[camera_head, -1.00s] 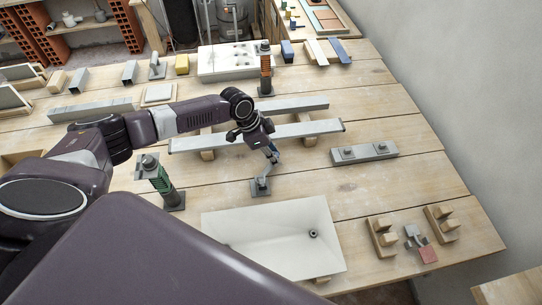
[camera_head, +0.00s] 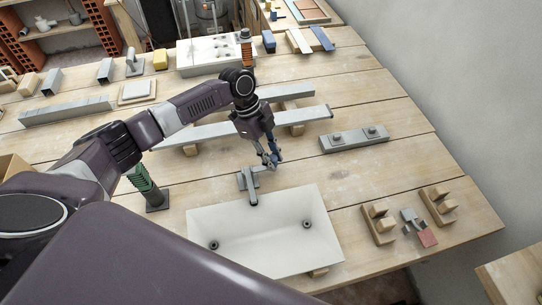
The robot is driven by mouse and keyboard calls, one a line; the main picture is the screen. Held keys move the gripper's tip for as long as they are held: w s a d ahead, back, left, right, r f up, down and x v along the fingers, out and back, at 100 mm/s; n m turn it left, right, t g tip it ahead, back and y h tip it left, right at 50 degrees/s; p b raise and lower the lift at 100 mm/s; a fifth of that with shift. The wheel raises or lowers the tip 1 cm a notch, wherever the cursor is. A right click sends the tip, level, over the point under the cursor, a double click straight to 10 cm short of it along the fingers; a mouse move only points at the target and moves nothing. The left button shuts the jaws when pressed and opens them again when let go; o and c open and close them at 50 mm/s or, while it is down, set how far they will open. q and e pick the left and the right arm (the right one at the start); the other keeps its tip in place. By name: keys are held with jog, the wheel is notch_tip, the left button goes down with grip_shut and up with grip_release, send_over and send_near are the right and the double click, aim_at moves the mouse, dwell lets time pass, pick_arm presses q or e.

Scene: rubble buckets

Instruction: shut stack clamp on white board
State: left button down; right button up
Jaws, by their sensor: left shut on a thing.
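The white board (camera_head: 262,234) lies flat near the table's front, with a dark round fitting near each end. The stack clamp (camera_head: 252,190) is a grey metal piece at the board's back edge. Its bar points forward and its front end reaches over that edge; I cannot tell if it presses on the board. My left gripper (camera_head: 271,163) is just behind and right of the clamp, shut on what appears to be its handle; the fingers hide most of that part. My right gripper is not in view.
A green-sleeved post (camera_head: 146,186) stands left of the board. Long grey bars (camera_head: 215,131) on wooden blocks lie behind the clamp. A grey plate with two knobs (camera_head: 354,139) lies right, and wooden blocks (camera_head: 378,226) and a red-padded clamp (camera_head: 427,238) lie front right.

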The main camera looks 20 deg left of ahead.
pick_arm(q)
jog(key=shift+s+d, duration=0.1)
jog(key=shift+d, duration=0.05)
dwell(0.4)
jog(key=c, duration=1.7)
grip_release()
jog(key=shift+o, duration=0.2)
jog(key=shift+r, duration=0.1)
jog(key=v, duration=1.2)
